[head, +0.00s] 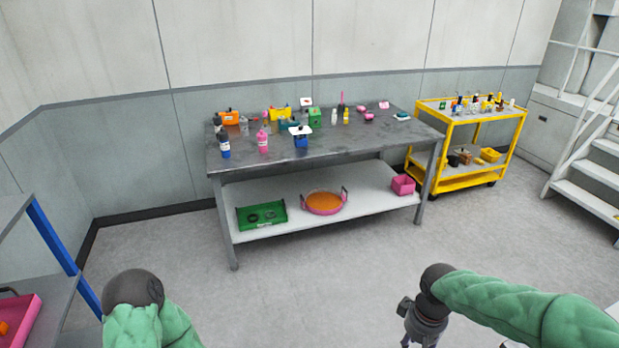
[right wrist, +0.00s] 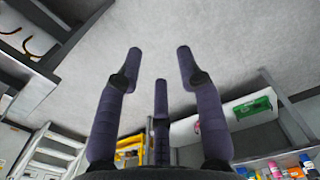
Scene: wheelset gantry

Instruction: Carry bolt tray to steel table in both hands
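The steel table (head: 350,155) stands in the middle of the head view, with a dark grey top and a pale lower shelf. A pink tray (head: 30,315) with something orange in it is cut off at the left edge. A green tray (head: 277,218) with dark ring-like parts and a round pink tray (head: 343,203) with an orange inside are on the table's lower shelf. I cannot tell which is the bolt tray. My right gripper (right wrist: 158,60) has its fingers spread, empty, above bare floor, well short of the table. My left gripper is out of view below my left arm.
Bottles and small boxes crowd the back and left of the tabletop; its front right is clearer. A yellow cart (head: 467,175) stands to the right, white stairs (head: 590,190) beyond it. A blue-posted rack (head: 62,258) is at left. The floor (head: 330,285) ahead is clear.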

